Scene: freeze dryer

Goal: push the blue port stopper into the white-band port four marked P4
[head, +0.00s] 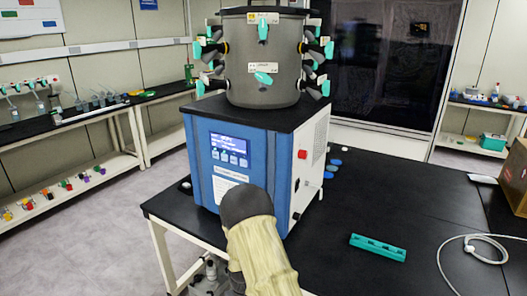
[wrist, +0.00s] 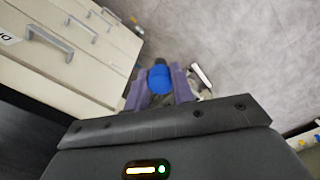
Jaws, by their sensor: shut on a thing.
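In the wrist view my gripper (wrist: 160,88) has its two purple fingers closed on the blue port stopper (wrist: 159,78). Its round blue body sits between the fingertips, with a dark end beyond it. The gripper and stopper are over the grey floor beside white drawers, away from any port. In the head view the freeze dryer's grey drum (head: 263,85) stands on the blue cabinet, with several dark ports and teal handles around its sides. The port markings are too small to read, so I cannot tell which is P4. My forearm hides any clear view of the gripper there.
The dryer stands on a black bench (head: 385,215). A teal rack (head: 378,247), a white cable (head: 470,252) and small blue discs (head: 333,168) lie to its right. A cardboard box (head: 516,178) is at the right edge. In the wrist view, white drawers (wrist: 70,45) are close on the left.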

